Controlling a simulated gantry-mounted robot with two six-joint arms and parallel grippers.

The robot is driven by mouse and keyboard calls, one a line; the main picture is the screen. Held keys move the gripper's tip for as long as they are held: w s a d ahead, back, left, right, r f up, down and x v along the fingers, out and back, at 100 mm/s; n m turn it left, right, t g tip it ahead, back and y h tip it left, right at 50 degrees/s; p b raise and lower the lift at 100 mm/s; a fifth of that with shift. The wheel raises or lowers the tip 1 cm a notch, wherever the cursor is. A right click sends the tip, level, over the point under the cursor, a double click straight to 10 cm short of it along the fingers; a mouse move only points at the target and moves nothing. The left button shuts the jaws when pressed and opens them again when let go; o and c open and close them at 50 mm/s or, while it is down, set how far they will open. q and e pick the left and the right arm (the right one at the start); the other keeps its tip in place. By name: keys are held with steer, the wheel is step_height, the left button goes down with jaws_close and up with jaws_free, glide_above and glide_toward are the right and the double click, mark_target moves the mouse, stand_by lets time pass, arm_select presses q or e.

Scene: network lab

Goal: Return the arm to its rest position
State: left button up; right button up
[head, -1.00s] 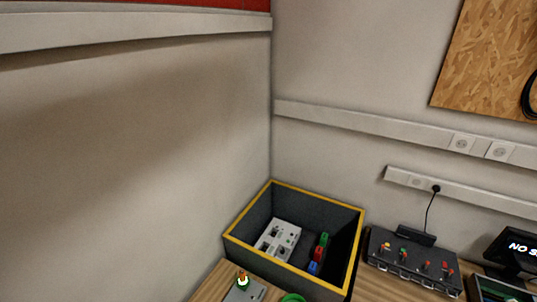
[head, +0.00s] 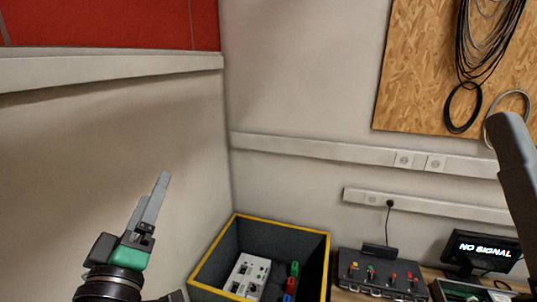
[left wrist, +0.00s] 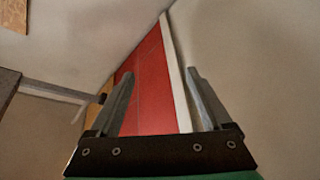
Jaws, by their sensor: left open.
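My left gripper (head: 157,200) is raised at the lower left of the head view, in front of the bare wall and left of the bin, with its fingers pointing up. In the left wrist view my left gripper (left wrist: 160,95) shows its two fingers spread apart with nothing between them.
A dark bin with a yellow rim (head: 282,226) holds a grey-white module (head: 247,274) and coloured blocks (head: 291,284). To its right are a black box with coloured knobs (head: 380,272) and a monitor (head: 484,249). Cables hang on a wooden board (head: 420,70).

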arm_select(q)
steer(key=s+d+r+m+t+h, duration=0.1)
steer(key=s+r+m+t+h, duration=0.2)
steer(key=s+r+m+t, duration=0.3)
steer(key=s+r+m, duration=0.5)
steer(key=s+r, duration=0.4)
steer(key=s, duration=0.2)
steer(key=shift+d+r, duration=0.2)
steer(key=shift+r, duration=0.15)
step_height(320, 180, down, 34)
steer(key=b, duration=3.4)
steer(key=shift+f, duration=0.1)
